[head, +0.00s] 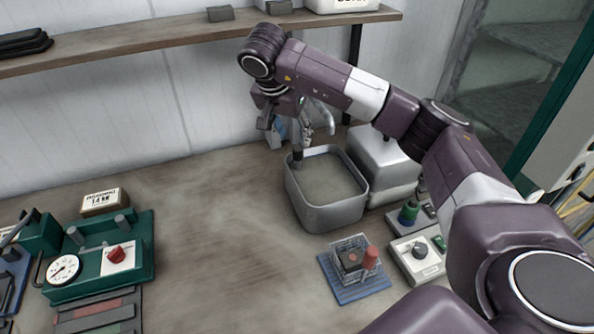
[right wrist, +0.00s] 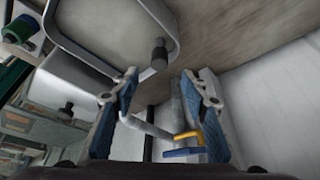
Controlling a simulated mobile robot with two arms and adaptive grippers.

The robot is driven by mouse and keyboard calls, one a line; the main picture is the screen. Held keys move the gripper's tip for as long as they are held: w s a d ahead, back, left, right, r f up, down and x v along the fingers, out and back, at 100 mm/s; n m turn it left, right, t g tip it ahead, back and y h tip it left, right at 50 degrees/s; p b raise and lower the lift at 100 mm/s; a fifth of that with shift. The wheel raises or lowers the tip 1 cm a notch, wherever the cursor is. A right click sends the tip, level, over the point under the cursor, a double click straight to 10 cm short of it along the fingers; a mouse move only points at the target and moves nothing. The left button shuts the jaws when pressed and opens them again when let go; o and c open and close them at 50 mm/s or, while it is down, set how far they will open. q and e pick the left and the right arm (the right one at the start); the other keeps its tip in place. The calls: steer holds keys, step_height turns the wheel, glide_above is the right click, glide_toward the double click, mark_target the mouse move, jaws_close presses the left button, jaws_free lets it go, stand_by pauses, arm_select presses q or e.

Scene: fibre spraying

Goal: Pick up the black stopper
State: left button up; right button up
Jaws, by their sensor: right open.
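The black stopper (right wrist: 158,55) is a small dark cylinder at the corner of the grey basin. In the head view the stopper (head: 297,160) shows at the basin's back left corner, just under my right gripper (head: 297,138). In the right wrist view, the right gripper (right wrist: 160,88) has its two blue-padded fingers spread with nothing held between them. The stopper lies beyond the fingertips, roughly in line with the gap, apart from both fingers. My left gripper is not in view.
The rectangular basin (head: 318,216) stands on the bench, with a tap (head: 325,117) behind it and a grey box (head: 377,160) at its right. A wire basket (head: 346,262) on a blue mat and a green gauge unit (head: 130,262) stand nearer. The bench left of the basin is clear.

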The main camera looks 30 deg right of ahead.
mark_target(297, 149)
steer(key=shift+p+x, duration=0.35)
steer(key=shift+x, duration=0.45)
steer(key=shift+d+f, duration=0.15)
steer(key=shift+f, duration=0.25)
steer(key=p+x, duration=0.2)
steer(key=x, duration=0.2)
steer(key=shift+f+p, duration=0.15)
steer(key=shift+p, duration=0.15)
steer(key=shift+w+f, duration=0.1)
steer(key=shift+f, duration=0.35)
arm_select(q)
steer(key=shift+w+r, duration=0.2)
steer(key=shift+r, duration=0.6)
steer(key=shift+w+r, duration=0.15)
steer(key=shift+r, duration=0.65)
arm_select(e)
jaws_close()
